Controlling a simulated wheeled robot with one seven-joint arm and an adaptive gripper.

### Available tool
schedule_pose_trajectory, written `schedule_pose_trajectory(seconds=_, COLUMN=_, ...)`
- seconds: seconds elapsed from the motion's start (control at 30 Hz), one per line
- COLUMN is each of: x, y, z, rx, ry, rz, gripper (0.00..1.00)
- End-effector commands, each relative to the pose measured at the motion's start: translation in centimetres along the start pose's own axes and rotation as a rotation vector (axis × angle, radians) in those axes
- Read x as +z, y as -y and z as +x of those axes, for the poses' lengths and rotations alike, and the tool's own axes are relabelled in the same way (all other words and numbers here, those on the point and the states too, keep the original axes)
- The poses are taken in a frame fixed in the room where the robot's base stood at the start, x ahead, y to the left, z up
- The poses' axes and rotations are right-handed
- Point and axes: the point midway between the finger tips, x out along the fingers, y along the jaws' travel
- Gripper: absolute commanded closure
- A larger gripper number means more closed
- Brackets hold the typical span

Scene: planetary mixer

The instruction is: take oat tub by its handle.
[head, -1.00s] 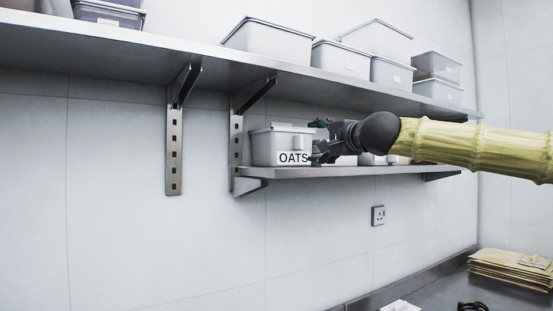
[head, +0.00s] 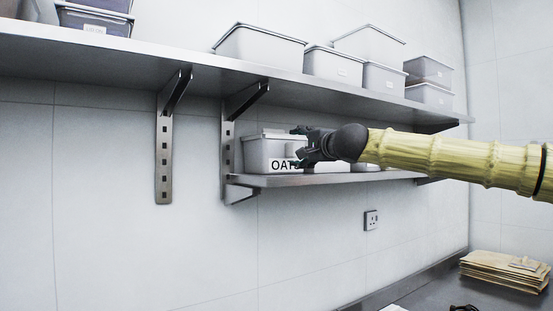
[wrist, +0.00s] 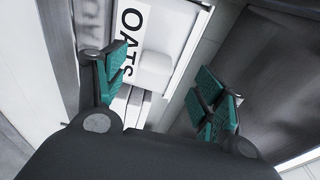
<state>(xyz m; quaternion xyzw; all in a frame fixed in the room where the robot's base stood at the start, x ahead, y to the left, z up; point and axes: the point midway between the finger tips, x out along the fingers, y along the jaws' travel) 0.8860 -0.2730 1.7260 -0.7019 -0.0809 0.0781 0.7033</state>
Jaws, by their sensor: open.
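The oat tub (head: 263,154) is a pale grey lidded box with a white OATS label, standing on the lower shelf (head: 300,180) in the head view. Its handle (head: 290,149) is a pale block on the front. My gripper (head: 301,146) is at the tub's right front and hides part of the label. In the wrist view the tub (wrist: 183,22) and handle (wrist: 152,68) lie ahead of my open gripper (wrist: 165,82). The handle shows between the teal fingers, the left finger overlapping the label's edge. I see no clear contact.
The upper shelf (head: 200,73) runs above my arm and carries several lidded tubs (head: 262,47). A metal bracket (head: 228,150) stands at the tub's left. More pale containers sit behind my gripper on the lower shelf. A stack of brown envelopes (head: 500,268) lies on the counter.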

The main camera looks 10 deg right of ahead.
Motion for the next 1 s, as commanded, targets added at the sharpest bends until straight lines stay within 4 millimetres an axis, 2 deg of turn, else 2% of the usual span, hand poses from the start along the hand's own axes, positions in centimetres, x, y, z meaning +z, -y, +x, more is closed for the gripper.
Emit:
schedule_pose_trajectory(seconds=0.5, x=-0.4, y=0.0, z=4.4, rx=0.002, ry=0.002, rz=-0.001, gripper=0.30)
schedule_pose_trajectory(seconds=0.87, x=-0.5, y=-0.1, z=4.9, rx=0.001, ry=0.002, rz=-0.001, gripper=0.30)
schedule_pose_trajectory(seconds=1.0, x=-0.5, y=-0.1, z=4.9, rx=0.001, ry=0.001, rz=-0.001, gripper=0.54)
